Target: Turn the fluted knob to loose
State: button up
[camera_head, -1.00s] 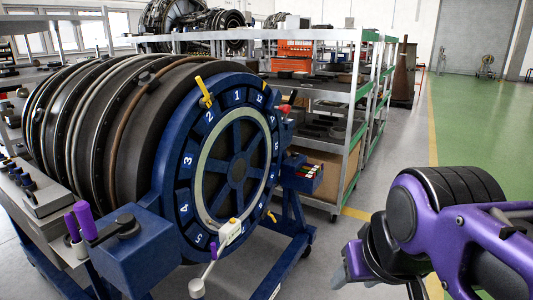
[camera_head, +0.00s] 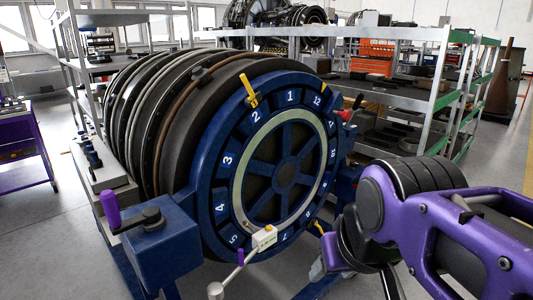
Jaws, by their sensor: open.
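I cannot single out a fluted knob for certain. A dark round hub (camera_head: 152,216) sits on the blue box at the front left, with a crank arm and purple grip (camera_head: 110,208) on it; flutes are too small to make out. A small red-tipped knob (camera_head: 345,115) shows at the right edge of the blue numbered ring (camera_head: 201,192). My gripper (camera_head: 318,269) shows only partly, at the lower right, as grey fingertips beside my purple arm. It is open, in front of the ring's lower right, apart from the hub.
The ring fronts a large ribbed engine drum (camera_head: 140,120) on a blue stand. A white lever (camera_head: 264,238) hangs at its lower edge. Metal shelving (camera_head: 440,110) stands behind on the right, a purple cart (camera_head: 22,165) on the left. Grey floor is clear at the front left.

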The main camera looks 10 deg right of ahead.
aim_at(354, 164)
jog(key=i+l+u, duration=0.15)
jog(key=l, duration=0.25)
jog(key=i+l+u, duration=0.1)
jog(key=i+l, duration=0.15)
jog(key=l, duration=0.15)
jog(key=i+l, duration=0.15)
jog(key=l, duration=0.15)
jog(key=i+l+u, duration=0.1)
jog(key=l, duration=0.2)
jog(key=i+l, duration=0.15)
jog(key=l, duration=0.2)
jog(key=i+l, duration=0.15)
jog(key=l, duration=0.15)
jog(key=i+l+u, duration=0.1)
jog(key=l, duration=0.25)
jog(key=i+l, duration=0.1)
jog(key=l, duration=0.15)
jog(key=i+l, duration=0.1)
jog(key=l, duration=0.2)
jog(key=i+l, duration=0.15)
jog(key=i+l+z, duration=0.1)
jog(key=l, duration=0.3)
jog(key=i+l, duration=0.1)
jog(key=l, duration=0.35)
jog(key=i+l+z, duration=0.15)
jog(key=l, duration=0.25)
jog(key=k+j+u, duration=0.15)
jog(key=j, duration=0.2)
jog(key=j+u, duration=0.1)
jog(key=j, duration=0.25)
